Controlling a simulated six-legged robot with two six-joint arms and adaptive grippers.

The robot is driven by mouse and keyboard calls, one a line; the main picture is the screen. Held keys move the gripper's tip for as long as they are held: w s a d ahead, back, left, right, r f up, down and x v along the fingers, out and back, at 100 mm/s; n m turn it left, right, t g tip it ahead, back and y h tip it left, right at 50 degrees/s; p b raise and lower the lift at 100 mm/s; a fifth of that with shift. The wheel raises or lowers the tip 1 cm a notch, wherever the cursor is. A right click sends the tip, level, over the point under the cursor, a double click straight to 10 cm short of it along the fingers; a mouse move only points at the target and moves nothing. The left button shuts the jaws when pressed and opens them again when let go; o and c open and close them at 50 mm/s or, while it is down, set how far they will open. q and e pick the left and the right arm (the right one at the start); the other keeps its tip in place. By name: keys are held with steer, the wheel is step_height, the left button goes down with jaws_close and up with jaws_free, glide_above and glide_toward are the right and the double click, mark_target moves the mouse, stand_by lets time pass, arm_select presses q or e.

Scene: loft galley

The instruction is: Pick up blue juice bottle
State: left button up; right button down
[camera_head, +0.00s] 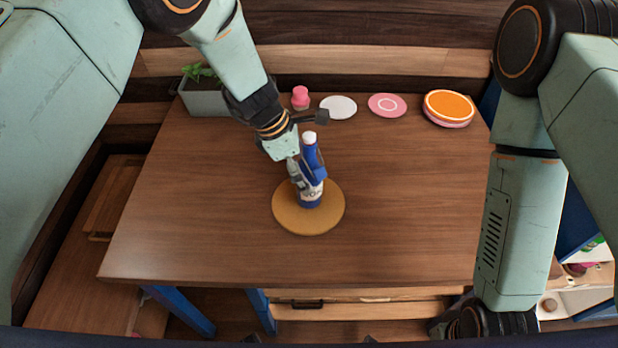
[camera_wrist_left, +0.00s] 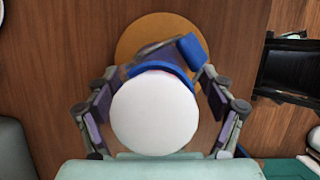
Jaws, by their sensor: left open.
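The blue juice bottle (camera_head: 311,192) stands upright on a round tan mat (camera_head: 283,215) on the wooden table. It has a white cap and a pale label with dark lettering. In the left wrist view the white cap (camera_wrist_left: 155,112) fills the middle, between the two spread fingers, and hides much of the bottle. The mat (camera_wrist_left: 140,32) shows behind it. Whether a finger touches the bottle I cannot tell.
Along the table's (camera_head: 400,220) back edge stand a grey planter (camera_head: 208,102), a pink bottle (camera_head: 300,98), a white disc (camera_head: 339,107), a pink disc (camera_head: 387,105) and an orange-topped stack (camera_head: 448,106). The table is clear around the mat.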

mark_target(304, 135)
arm_select(q)
steer(key=shift+c, duration=0.4)
steer(key=shift+w, duration=0.1)
steer(key=c, duration=1.6)
steer(key=shift+r, duration=0.15)
step_height(304, 135, up, 10)
steer(key=p, duration=1)
steer(key=shift+f+b, duration=2.65)
steer(key=shift+f, duration=2.3)
steer(key=shift+f, duration=0.15)
